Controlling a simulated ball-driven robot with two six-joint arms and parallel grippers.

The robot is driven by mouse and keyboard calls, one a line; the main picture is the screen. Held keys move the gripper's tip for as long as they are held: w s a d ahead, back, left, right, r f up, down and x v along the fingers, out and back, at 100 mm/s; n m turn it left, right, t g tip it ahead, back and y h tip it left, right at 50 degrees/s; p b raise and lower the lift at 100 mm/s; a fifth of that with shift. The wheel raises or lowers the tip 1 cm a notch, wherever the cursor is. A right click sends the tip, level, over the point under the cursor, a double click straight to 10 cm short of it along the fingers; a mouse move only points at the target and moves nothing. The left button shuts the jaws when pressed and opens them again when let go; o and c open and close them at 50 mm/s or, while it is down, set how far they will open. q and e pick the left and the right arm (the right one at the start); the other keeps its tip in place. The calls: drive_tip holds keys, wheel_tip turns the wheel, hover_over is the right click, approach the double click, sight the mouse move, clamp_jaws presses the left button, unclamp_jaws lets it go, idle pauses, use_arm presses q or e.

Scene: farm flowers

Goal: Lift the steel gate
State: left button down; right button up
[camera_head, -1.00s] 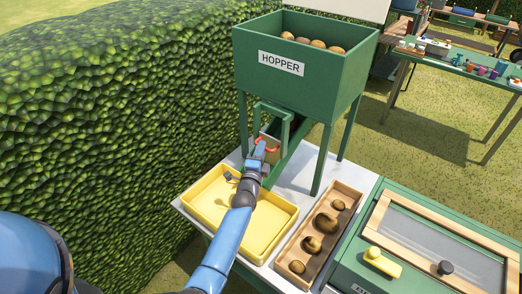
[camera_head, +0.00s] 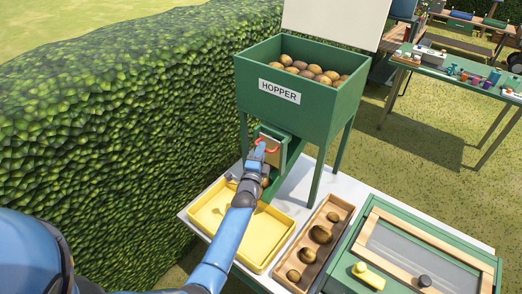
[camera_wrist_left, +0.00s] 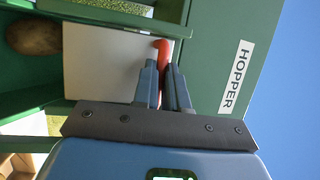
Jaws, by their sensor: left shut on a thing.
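The steel gate (camera_wrist_left: 95,62) is a pale flat plate in the green chute frame under the hopper. Its red handle (camera_head: 267,146) shows in the head view and also in the left wrist view (camera_wrist_left: 162,55). My left gripper (camera_wrist_left: 167,72) is shut on the red handle. The gate is raised, its plate high in the frame close under the hopper. A brown potato (camera_wrist_left: 33,37) lies in the chute just below the gate's lower edge. My right gripper is not in view.
The green hopper (camera_head: 318,108) holds several potatoes. A yellow tray (camera_head: 259,258) stands below the chute. A wooden tray (camera_head: 294,250) with several potatoes and a green box with a framed lid (camera_head: 430,222) are to its right. A hedge (camera_head: 120,110) borders the left.

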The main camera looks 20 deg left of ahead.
use_arm(q)
drive_tip(key=shift+r, duration=0.3)
drive_tip(key=c, duration=1.2)
unclamp_jaws()
drive_tip(key=shift+f, duration=0.15)
drive_tip(key=s, duration=0.3)
drive_tip(key=s+f, duration=0.1)
drive_tip(key=s, duration=0.6)
drive_tip(key=shift+s+d+f+p, duration=0.3)
drive_tip(key=shift+f+p, duration=0.05)
